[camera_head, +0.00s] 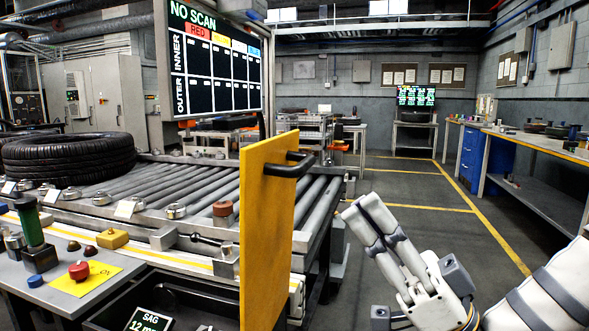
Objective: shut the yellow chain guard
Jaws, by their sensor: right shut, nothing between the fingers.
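The yellow chain guard (266,235) is a tall flat panel standing upright at the near end of the roller conveyor. It stands out from the conveyor toward me, so it looks open. Its black bar handle (290,168) is on the upper right face. My right gripper (359,206) is to the right of the guard and apart from it, lower than the handle. Its white fingers are together and hold nothing. My left gripper is not in view. What lies directly behind the panel is hidden.
A tyre (70,157) lies on the conveyor rollers (200,188) at left. A control desk (75,300) with a red button (79,270) and green lever (28,220) is at lower left. A workbench (535,142) lines the right wall. The floor (410,195) between is clear.

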